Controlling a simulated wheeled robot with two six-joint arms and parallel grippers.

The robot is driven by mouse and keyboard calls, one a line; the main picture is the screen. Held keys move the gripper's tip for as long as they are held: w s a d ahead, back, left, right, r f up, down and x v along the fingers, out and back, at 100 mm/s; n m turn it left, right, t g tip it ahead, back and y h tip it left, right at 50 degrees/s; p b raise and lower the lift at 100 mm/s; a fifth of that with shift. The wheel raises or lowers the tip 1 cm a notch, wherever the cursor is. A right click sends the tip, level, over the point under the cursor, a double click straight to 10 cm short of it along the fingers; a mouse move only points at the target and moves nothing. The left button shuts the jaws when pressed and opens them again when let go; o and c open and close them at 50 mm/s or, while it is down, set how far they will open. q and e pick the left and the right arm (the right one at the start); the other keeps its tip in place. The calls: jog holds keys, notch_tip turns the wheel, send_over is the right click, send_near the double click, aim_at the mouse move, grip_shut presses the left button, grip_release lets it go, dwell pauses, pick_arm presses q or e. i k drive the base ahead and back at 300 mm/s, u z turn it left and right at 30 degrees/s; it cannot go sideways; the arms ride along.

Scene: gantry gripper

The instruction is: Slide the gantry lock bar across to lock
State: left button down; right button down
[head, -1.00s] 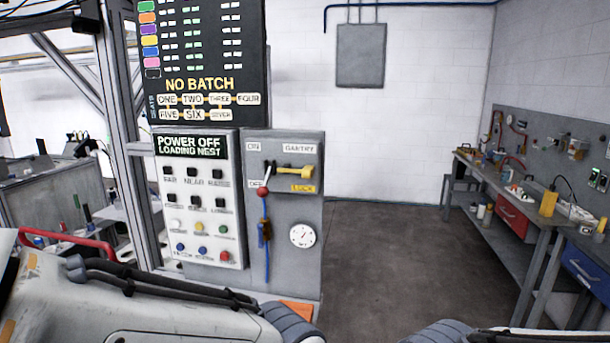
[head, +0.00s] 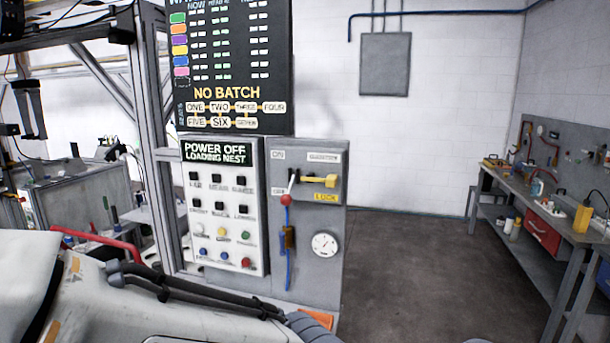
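The yellow gantry lock bar (head: 318,182) lies level on the grey switch panel (head: 330,222), above a yellow LOCK label (head: 326,197). A lever with a red ball knob (head: 286,199) stands just left of the bar, with its knob low beside the OFF label. Part of my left arm shows at the lower left, in front of the panel's foot. Neither gripper is in view, and nothing of mine touches the bar.
A white button panel (head: 228,262) adjoins the switch panel on the left, under a black NO BATCH board (head: 228,70). A round gauge (head: 325,245) and blue handle (head: 288,265) sit below the bar. A workbench (head: 560,215) stands right; the floor between is clear.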

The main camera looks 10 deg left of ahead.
aim_at(330, 181)
jog(key=u, duration=0.05)
jog(key=k, duration=0.5)
jog(key=u, duration=1.1)
jog(key=i, duration=0.75)
jog(key=z, duration=2.25)
